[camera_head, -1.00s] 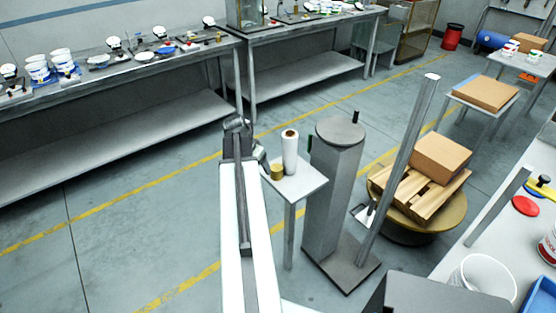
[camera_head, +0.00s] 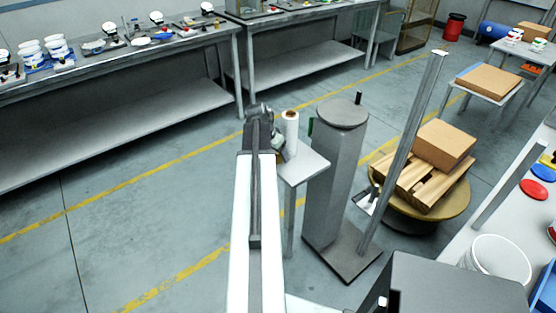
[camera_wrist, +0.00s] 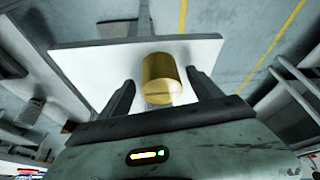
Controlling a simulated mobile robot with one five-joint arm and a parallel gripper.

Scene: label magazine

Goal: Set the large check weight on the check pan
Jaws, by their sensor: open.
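The large check weight is a brass-coloured cylinder (camera_wrist: 161,80) on a small white table (camera_wrist: 85,68) in the wrist view. My gripper (camera_wrist: 162,84) is open, with one dark finger on each side of the weight. I cannot tell whether either finger touches it. In the head view my gripper (camera_head: 268,125) is at the small table (camera_head: 308,166), and my arm hides the weight. A round grey plate (camera_head: 342,112) tops a grey column to the right of that table. It may be the check pan, but I cannot tell for sure.
A white roll (camera_head: 291,135) stands on the small table close beside my gripper. A slanted grey post (camera_head: 405,145) and a wooden pallet with a cardboard box (camera_head: 443,144) are right of the column. A long bench (camera_head: 120,105) runs along the back left. Open floor lies between.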

